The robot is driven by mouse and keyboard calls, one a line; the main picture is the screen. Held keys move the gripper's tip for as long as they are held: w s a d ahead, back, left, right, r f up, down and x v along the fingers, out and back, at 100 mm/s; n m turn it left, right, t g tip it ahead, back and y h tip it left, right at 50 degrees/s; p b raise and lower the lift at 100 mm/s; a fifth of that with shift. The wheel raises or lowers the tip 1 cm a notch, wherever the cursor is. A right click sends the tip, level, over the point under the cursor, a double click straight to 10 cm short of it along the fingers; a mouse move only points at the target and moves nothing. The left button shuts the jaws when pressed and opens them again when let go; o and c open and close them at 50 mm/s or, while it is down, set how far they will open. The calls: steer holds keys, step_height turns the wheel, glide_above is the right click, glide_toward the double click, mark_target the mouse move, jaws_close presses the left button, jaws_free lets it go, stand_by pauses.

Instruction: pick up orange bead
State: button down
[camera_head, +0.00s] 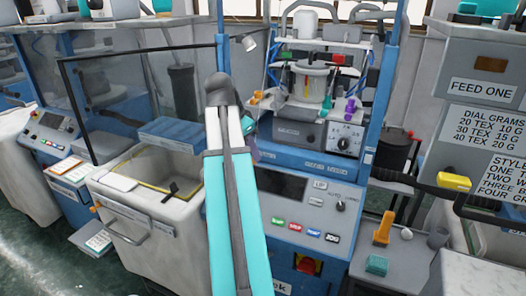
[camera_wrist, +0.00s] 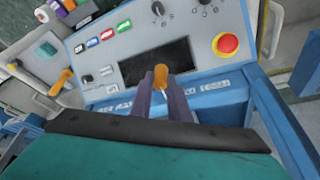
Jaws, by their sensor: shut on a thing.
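The orange bead (camera_wrist: 160,74) shows in the wrist view as a small rounded orange piece. It sits between the tips of my gripper (camera_wrist: 162,86), whose purple-grey fingers are shut on it. The fingers cover its lower part. Behind it lies the machine's dark screen; I cannot tell the distance to it. In the head view my own arm stands in front of the machine and hides most of my gripper, and I cannot make out the held bead there.
An open bin (camera_head: 165,170) stands left. A small table at right holds an orange-handled tool (camera_head: 384,228) and a teal block (camera_head: 377,265).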

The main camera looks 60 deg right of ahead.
steer(key=shift+w+a, duration=0.25)
steer(key=shift+a, duration=0.25)
stand_by(0.3)
steer(key=w+a+f+n+t+b, duration=0.1)
steer(key=w+a+f+n+t, duration=0.15)
steer(key=w+a+n, duration=0.6)
steer(key=w+a+f+n+t, duration=0.2)
steer(key=w+a+f+n, duration=0.15)
steer(key=w+a, duration=1.05)
steer(key=w+a+f+n+y, duration=0.1)
steer(key=w+a+n, duration=0.3)
steer(key=a, duration=0.5)
steer(key=w+a+f+n+t+y, duration=0.1)
steer(key=w+a+f+n, duration=0.1)
steer(key=a, duration=0.8)
steer(key=w+a+f+n+t+y, duration=0.1)
steer(key=w+a+n+y, duration=0.1)
steer(key=w+a+n, duration=0.3)
steer(key=w+a, duration=0.2)
steer(key=a, duration=0.2)
steer(key=shift+a+f+n+b, duration=0.3)
steer(key=shift+a+b, duration=0.1)
steer(key=shift+w+d, duration=0.1)
